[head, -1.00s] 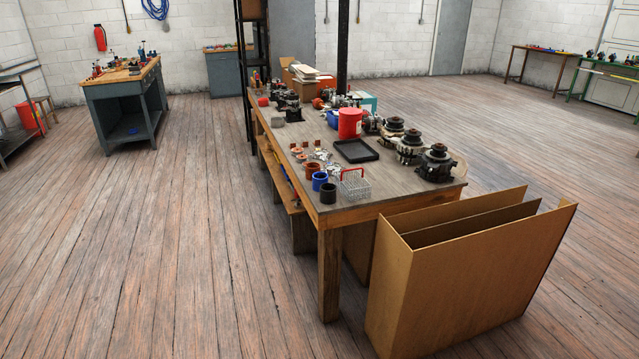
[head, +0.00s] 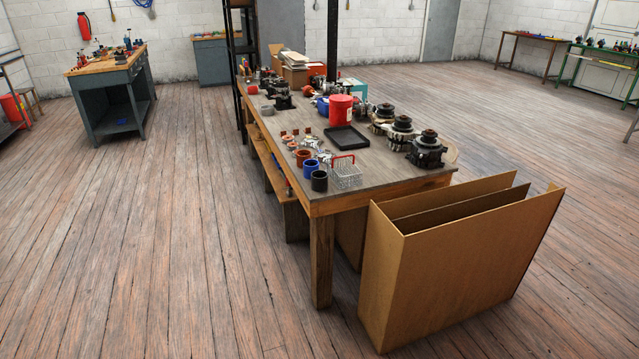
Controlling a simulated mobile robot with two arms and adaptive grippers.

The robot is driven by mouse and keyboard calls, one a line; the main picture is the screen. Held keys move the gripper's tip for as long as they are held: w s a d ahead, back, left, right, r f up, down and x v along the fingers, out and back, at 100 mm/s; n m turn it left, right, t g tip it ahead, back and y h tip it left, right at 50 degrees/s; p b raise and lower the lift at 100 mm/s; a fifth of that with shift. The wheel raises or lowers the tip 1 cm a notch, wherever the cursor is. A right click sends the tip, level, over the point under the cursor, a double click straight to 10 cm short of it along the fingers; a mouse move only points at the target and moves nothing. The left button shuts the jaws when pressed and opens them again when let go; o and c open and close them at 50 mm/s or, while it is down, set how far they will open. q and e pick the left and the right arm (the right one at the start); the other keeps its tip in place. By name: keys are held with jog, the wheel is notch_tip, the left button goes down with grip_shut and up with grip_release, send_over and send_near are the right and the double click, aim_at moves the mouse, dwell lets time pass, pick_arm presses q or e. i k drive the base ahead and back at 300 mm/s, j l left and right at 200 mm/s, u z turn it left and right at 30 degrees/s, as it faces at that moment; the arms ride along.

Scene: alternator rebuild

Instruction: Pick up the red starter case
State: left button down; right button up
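No thing in the head view is plainly the red starter case. A red cylindrical can (head: 341,111) stands upright near the middle of the bench, by a black tray (head: 346,139). Neither of my grippers is in view.
A large open cardboard box (head: 455,265) stands on the floor at the bench's near right. Dark alternator-like units (head: 427,152), cups (head: 319,181) and a wire basket (head: 346,176) crowd the bench top. The plank floor on the left is clear.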

aim_at(302, 154)
jog(key=i+j+z, duration=0.1)
jog(key=i, duration=0.5)
jog(key=i+j+z, duration=0.1)
jog(key=i, duration=0.55)
jog(key=i+j+z, duration=0.1)
jog(key=i+j, duration=0.15)
jog(key=i, duration=0.35)
